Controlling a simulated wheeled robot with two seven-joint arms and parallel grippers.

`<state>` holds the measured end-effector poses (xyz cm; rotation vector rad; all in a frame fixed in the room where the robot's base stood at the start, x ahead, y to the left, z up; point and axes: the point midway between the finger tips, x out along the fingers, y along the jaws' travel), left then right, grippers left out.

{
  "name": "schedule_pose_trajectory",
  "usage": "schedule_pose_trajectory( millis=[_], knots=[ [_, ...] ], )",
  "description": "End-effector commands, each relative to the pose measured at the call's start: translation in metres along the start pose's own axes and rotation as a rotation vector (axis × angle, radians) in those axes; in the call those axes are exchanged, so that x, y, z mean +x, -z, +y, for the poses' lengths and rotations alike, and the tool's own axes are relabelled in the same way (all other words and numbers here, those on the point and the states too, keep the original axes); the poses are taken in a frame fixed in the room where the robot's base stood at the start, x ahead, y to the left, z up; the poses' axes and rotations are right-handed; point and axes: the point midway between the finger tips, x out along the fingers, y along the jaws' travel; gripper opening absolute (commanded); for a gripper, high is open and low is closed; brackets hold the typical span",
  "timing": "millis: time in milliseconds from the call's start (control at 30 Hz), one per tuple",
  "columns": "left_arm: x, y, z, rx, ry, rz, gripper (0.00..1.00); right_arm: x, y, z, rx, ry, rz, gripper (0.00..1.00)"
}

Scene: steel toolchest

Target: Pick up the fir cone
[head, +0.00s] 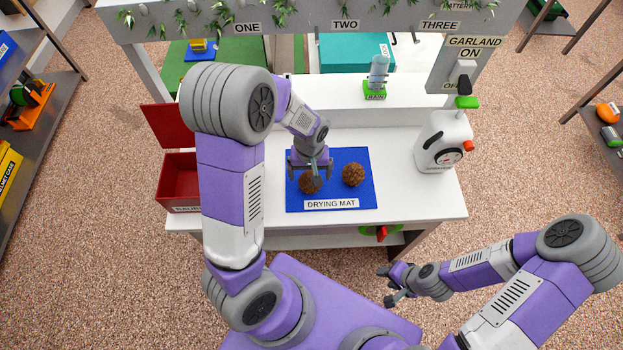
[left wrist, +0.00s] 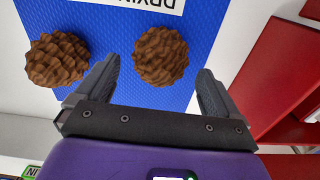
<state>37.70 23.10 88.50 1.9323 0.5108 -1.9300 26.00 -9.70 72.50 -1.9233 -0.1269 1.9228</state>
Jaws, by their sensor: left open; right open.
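Two brown, round, scaly cones lie on the blue drying mat (head: 340,160). The left cone (head: 306,187) is partly hidden under my left gripper (head: 311,172). The right cone (head: 353,175) lies clear beside it. In the left wrist view one cone (left wrist: 160,56) shows between the two open fingers, beyond their tips, with no visible contact. The other cone (left wrist: 57,59) lies outside the fingers to the left. My right gripper (head: 389,284) is open and empty, low in front of the bench.
A red open box (head: 178,178) stands at the bench's left end. A white canister (head: 443,143) stands at the right. A green-based bottle (head: 378,75) stands at the back. The overhead sign beam (head: 300,22) spans the far side. The bench's front right is clear.

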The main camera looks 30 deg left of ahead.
Motion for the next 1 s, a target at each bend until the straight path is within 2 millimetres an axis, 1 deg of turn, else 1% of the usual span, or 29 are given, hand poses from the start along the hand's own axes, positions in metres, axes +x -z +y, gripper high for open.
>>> schedule_pose_trajectory(
  millis=[33, 100, 233, 333, 533, 567, 900, 1000],
  knots=[
    [0.01, -0.003, -0.001, 0.001, 0.003, -0.004, 0.96, 0.004, 0.0, 0.001, 0.0, 0.0, 0.0, 0.43],
    [0.021, -0.007, -0.001, 0.002, 0.003, -0.004, 0.96, 0.007, 0.0, 0.003, 0.0, 0.0, 0.0, 0.43],
    [0.038, -0.007, -0.001, 0.0, 0.002, -0.002, 0.96, 0.011, 0.001, 0.004, 0.0, 0.0, 0.0, 0.43],
    [0.043, -0.007, -0.001, 0.001, 0.001, -0.002, 0.96, 0.011, 0.001, 0.004, 0.0, 0.0, 0.001, 0.43],
    [0.043, -0.006, 0.0, 0.002, 0.0, 0.0, 0.96, 0.011, 0.001, 0.004, 0.0, 0.0, 0.001, 0.43],
    [0.043, -0.006, 0.0, 0.002, -0.001, 0.0, 0.94, 0.011, 0.001, 0.004, 0.0, 0.0, 0.001, 0.43],
    [0.043, -0.006, 0.0, 0.002, -0.001, 0.0, 0.42, 0.011, 0.001, 0.004, 0.0, 0.0, 0.001, 0.43],
    [0.043, -0.006, 0.0, 0.002, -0.001, 0.0, 0.41, 0.011, 0.001, 0.004, 0.0, 0.0, 0.001, 0.43]
  ],
)
